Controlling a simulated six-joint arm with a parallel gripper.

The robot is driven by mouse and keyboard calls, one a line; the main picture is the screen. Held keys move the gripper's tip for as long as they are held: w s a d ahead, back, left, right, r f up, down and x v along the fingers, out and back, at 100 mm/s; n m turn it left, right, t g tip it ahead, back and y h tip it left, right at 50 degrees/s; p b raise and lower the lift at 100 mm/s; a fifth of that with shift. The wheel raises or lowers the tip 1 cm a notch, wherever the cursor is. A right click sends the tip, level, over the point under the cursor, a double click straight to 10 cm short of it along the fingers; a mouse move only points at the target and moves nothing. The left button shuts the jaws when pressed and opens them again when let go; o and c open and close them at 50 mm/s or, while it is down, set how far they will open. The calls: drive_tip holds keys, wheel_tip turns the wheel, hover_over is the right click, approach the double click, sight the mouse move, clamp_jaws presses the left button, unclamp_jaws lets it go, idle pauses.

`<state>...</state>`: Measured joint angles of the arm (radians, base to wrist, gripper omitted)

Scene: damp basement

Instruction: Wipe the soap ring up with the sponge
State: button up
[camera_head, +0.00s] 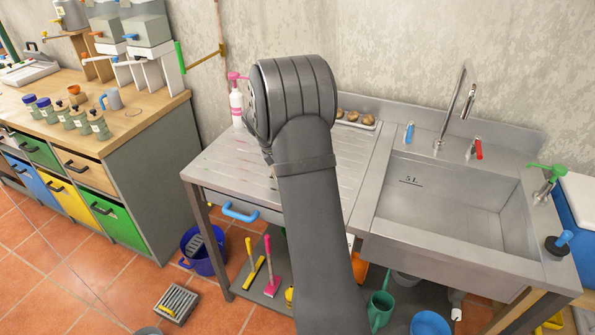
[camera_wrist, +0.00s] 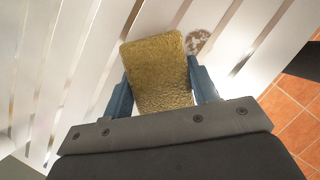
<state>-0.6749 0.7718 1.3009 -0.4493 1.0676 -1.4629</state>
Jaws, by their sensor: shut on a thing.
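My gripper (camera_wrist: 162,95) is shut on a yellow sponge (camera_wrist: 158,70) in the wrist view, with a blue finger on each side of it. The soap ring (camera_wrist: 197,42) is a brownish, speckled round mark on the pale grooved drainboard (camera_wrist: 100,60), just beyond the sponge's upper right. Part of the ring may be hidden by the sponge. I cannot tell whether the sponge touches the board. In the head view my arm covers the gripper, the sponge and the ring; the steel drainboard (camera_head: 225,170) shows to the left of the arm.
A pink-topped white bottle (camera_head: 236,105) stands at the drainboard's back left. A tray with brown lumps (camera_head: 355,118) lies at the back, right of my arm. The sink basin (camera_head: 450,195) is on the right, with a tall tap (camera_head: 455,105).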

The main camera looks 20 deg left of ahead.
drive_tip(key=a, duration=0.6)
drive_tip(key=shift+a, duration=0.35)
drive_tip(key=d, duration=1.6)
drive_tip(key=shift+d, duration=0.1)
drive_tip(key=shift+d+r, duration=0.1)
drive_tip(key=shift+r, duration=0.1)
wheel_tip(320, 180, up, 8)
drive_tip(key=shift+f, duration=0.15)
